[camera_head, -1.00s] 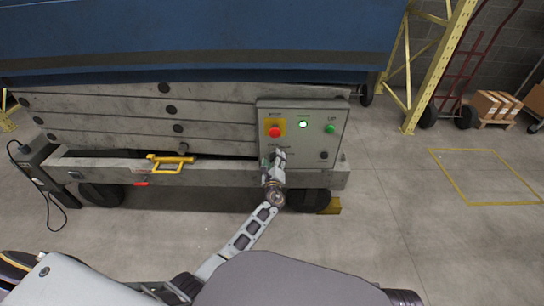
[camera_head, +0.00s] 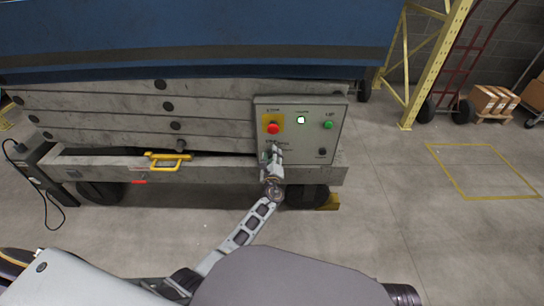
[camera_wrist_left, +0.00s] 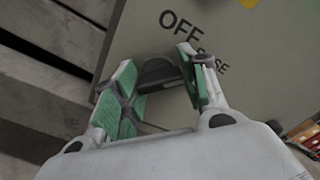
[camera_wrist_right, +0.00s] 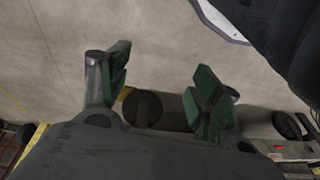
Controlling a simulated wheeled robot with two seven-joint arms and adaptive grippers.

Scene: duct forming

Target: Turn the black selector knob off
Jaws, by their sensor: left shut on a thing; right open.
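The black selector knob (camera_wrist_left: 158,74) sits on the grey control panel (camera_head: 300,150), at its lower left. In the left wrist view it is between the green-padded fingers of my left gripper (camera_wrist_left: 160,82), under the printed word OFF. The left gripper (camera_head: 271,153) is shut on the knob and hides it in the head view. Part of the lettering beside it is covered by a finger. My right gripper (camera_wrist_right: 160,78) is open and empty above the floor, and it is not visible in the head view.
A yellow handle (camera_head: 168,162) is on the lift frame at left.

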